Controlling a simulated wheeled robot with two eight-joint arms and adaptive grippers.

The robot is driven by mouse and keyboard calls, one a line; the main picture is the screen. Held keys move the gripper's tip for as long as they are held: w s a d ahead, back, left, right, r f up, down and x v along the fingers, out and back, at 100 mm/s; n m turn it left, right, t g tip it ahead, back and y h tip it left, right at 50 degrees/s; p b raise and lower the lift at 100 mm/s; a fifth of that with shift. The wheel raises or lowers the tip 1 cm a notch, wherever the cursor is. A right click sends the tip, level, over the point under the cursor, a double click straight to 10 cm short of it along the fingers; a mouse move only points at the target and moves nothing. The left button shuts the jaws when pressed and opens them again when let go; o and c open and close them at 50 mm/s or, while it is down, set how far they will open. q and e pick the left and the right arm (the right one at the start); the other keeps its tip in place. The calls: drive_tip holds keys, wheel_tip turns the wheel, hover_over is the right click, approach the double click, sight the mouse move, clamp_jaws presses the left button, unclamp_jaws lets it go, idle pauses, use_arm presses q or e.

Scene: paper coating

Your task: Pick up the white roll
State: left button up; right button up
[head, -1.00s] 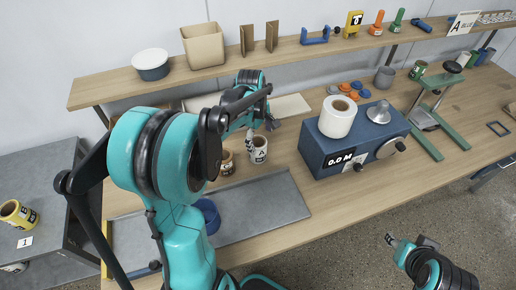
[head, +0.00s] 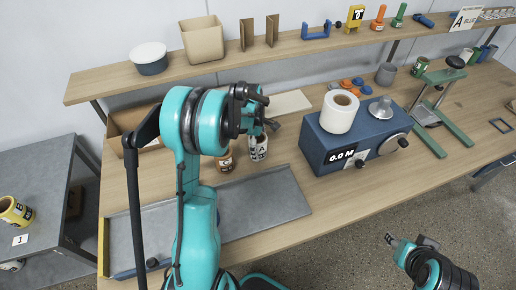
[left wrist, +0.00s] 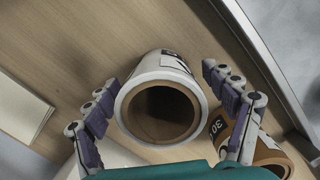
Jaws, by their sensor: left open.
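A white roll with an "A" label (head: 258,150) stands upright on the wooden bench, partly hidden by my left arm. In the left wrist view the white roll (left wrist: 135,102) shows its round brown core end-on. My left gripper (left wrist: 160,80) is open, with one finger on each side of this roll; I cannot tell whether either finger touches it. Another white roll (head: 339,111) sits on top of the blue machine. My right gripper (head: 396,240) is at the lower right, over the floor, too small to judge its jaws.
A brown-cored labelled roll (left wrist: 270,157) stands close beside the white one, near the right finger. The blue machine (head: 325,151) stands to the right, and a grey metal tray (head: 262,205) lies in front. A shelf (head: 295,48) runs behind.

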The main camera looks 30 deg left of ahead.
use_arm(q)
drive_tip(key=c, duration=1.3)
drive_tip(key=shift+r, duration=0.1)
drive_tip(key=shift+c, duration=0.2)
